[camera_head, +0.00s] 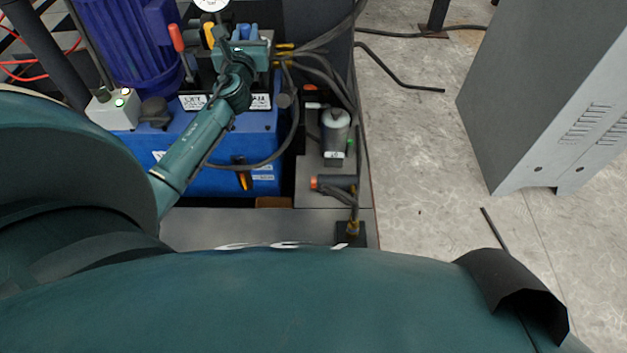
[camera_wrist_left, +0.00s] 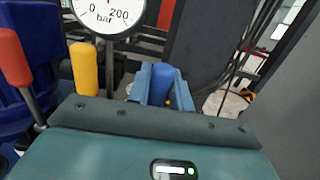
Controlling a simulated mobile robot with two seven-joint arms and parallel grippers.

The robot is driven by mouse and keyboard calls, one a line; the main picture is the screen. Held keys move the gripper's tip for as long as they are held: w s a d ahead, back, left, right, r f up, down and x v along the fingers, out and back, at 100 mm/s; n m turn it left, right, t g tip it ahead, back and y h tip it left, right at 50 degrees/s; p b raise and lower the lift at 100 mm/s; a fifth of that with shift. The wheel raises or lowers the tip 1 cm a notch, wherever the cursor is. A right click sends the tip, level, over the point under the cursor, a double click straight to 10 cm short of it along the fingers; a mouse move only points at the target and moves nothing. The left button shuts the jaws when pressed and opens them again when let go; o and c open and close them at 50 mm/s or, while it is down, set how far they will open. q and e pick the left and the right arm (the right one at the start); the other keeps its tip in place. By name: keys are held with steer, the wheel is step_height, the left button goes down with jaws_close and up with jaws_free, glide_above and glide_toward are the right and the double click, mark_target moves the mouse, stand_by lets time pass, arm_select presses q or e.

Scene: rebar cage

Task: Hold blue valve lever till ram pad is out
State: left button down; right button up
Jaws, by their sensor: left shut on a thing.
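The blue valve lever (camera_head: 244,32) stands at the right end of a row of levers on the blue hydraulic unit (camera_head: 254,122). My left gripper (camera_head: 243,47) is shut on it. In the left wrist view the blue lever (camera_wrist_left: 162,84) sits between the two teal fingers (camera_wrist_left: 162,90), its rounded top showing above. A yellow lever (camera_head: 209,36) and a red lever (camera_head: 177,38) stand to its left, clear of the fingers. I cannot make out the ram pad in either view. My right gripper is not in view.
A pressure gauge (camera_wrist_left: 106,14) stands behind the levers, partly cut off. A blue motor (camera_head: 130,45) and a small button box (camera_head: 112,108) are at the left. Black hoses (camera_head: 322,75) run right of the levers.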

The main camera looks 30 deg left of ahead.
arm_select(q)
steer(key=b, duration=0.3)
steer(key=shift+s+d+f+t, duration=0.2)
steer(key=shift+s+t, duration=0.1)
steer(key=shift+s, duration=0.1)
steer(key=shift+s+r, duration=0.1)
steer(key=shift+r, duration=0.05)
stand_by(0.3)
